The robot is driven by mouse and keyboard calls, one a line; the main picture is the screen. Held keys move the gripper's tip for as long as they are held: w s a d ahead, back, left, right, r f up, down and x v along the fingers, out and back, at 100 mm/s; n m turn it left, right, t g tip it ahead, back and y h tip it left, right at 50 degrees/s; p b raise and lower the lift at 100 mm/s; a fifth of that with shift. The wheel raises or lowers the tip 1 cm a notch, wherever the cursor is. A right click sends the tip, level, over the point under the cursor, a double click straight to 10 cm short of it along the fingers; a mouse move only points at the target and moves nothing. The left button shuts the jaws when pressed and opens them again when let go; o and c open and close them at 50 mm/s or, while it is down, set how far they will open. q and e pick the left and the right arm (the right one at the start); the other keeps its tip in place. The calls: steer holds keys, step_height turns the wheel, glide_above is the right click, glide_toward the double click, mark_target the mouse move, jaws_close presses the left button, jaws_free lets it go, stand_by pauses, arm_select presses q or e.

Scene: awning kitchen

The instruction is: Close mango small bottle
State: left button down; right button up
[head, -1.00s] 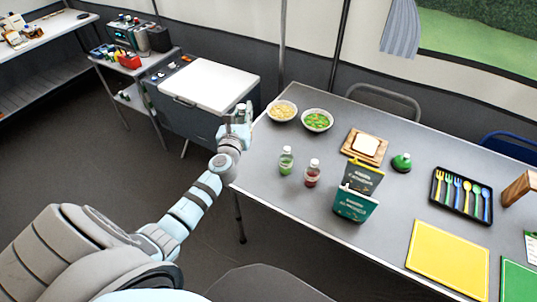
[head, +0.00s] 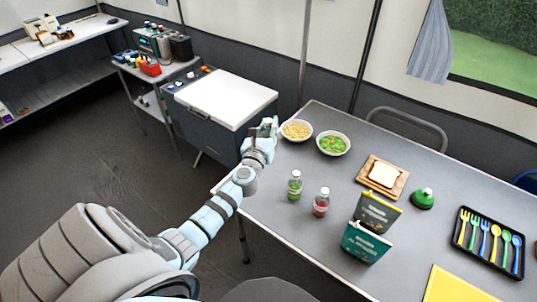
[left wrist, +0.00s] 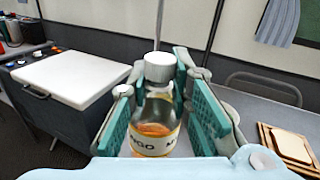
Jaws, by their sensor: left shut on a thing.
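The mango small bottle (left wrist: 155,135) shows in the left wrist view. In the head view my left gripper (head: 265,128) is near the table's far left corner, beside the pasta-coloured bowl, and hides most of the bottle. My right gripper is not in view.
On the grey table (head: 260,212) stand a yellowish bowl (head: 297,131), a green bowl (head: 333,144), a green bottle (head: 295,186), a red bottle (head: 321,203) and a teal box (head: 366,242). A white-lidded cooler (head: 225,98) stands behind the gripper.

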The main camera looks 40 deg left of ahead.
arm_select(q)
step_height(320, 180, down, 13)
steer(key=b, duration=0.8)
steer(key=shift+r, duration=0.2)
steer(key=shift+a, duration=0.1)
step_height(320, 180, down, 4)
steer(key=b, duration=0.4)
steer(key=shift+f, duration=0.1)
steer(key=shift+f, duration=0.15)
steer(key=c, duration=1.5)
jaws_free()
steer(key=shift+o, duration=0.2)
